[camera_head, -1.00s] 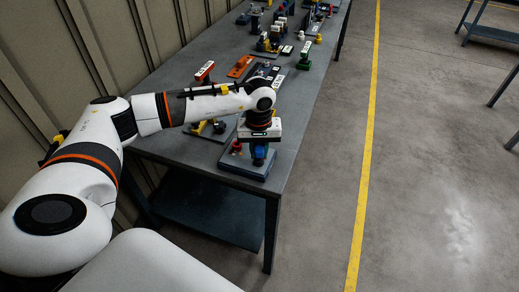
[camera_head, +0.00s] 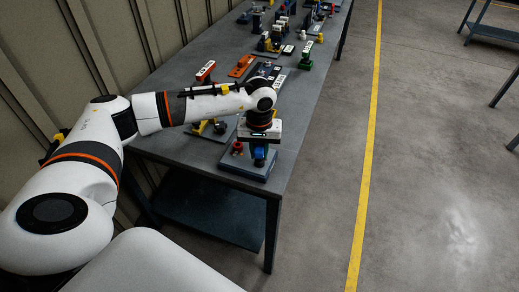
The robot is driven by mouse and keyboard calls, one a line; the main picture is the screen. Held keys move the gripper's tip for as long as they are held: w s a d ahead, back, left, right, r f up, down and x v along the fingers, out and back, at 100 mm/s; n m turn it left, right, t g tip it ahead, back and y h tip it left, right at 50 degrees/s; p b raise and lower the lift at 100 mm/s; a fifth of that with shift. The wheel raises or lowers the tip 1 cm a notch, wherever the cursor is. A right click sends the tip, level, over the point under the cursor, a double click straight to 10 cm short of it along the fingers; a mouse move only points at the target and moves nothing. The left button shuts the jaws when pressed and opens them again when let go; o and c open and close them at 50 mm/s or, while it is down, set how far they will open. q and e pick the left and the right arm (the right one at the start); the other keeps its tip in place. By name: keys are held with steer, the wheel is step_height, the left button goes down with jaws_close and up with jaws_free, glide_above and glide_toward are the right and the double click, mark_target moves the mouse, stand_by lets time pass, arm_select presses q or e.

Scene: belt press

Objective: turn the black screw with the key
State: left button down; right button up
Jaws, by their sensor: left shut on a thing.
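My left gripper (camera_head: 259,153) points down over the near end of the workbench, above a dark blue-grey base plate (camera_head: 242,168). It is shut on a small blue thing (camera_head: 260,156), which may be the key; its shape is too small and covered to tell. A red knob-like part (camera_head: 237,148) stands on the same plate, just left of the gripper. The black screw cannot be made out; the gripper may hide it. My right gripper is not in view.
The grey workbench (camera_head: 209,77) runs away along the ribbed wall. Behind my arm lie an orange block (camera_head: 241,66), a red-topped stand (camera_head: 205,71) and a green stand (camera_head: 305,56).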

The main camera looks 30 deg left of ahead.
arm_select(q)
steer(key=shift+w+a+r, duration=0.1)
steer(key=shift+w+r, duration=0.25)
steer(key=shift+r, duration=0.5)
steer(key=shift+s+r+p, duration=0.1)
steer(key=shift+r+p, duration=0.25)
steer(key=shift+r, duration=0.05)
steer(key=shift+s+r, duration=0.35)
steer(key=shift+r, duration=0.35)
steer(key=shift+w+r+p, duration=0.25)
steer(key=shift+p, duration=0.2)
steer(key=shift+s+r+p, duration=0.15)
steer(key=shift+r+p, duration=0.35)
steer(key=shift+r, duration=0.6)
